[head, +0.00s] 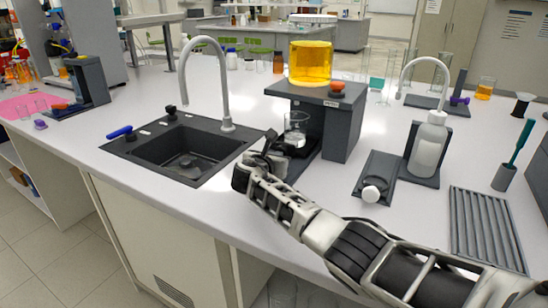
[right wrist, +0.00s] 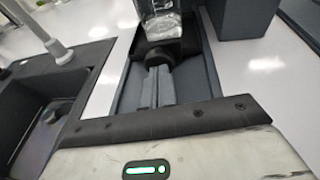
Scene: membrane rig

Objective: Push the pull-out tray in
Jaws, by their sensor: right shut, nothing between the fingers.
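The membrane rig (head: 342,125) is a dark grey stand with a cylinder of orange liquid on top. A clear glass beaker (head: 296,125) stands low at its front; it also shows at the top of the right wrist view (right wrist: 160,24). Beneath the beaker is a dark piece that looks like the front of the pull-out tray (right wrist: 178,47). My right gripper (head: 275,141) is at the rig's front, just before the beaker. In the right wrist view its shut, empty fingers (right wrist: 157,72) point at the dark tray front; whether they touch is unclear. My left gripper is out of view.
A black sink (head: 185,150) with a tall tap (head: 222,85) lies left of my right gripper. A wash bottle (head: 428,145), a dark block with a white knob (head: 376,180) and a ribbed mat (head: 485,228) stand right. The bench (head: 250,205) between sink and rig is clear.

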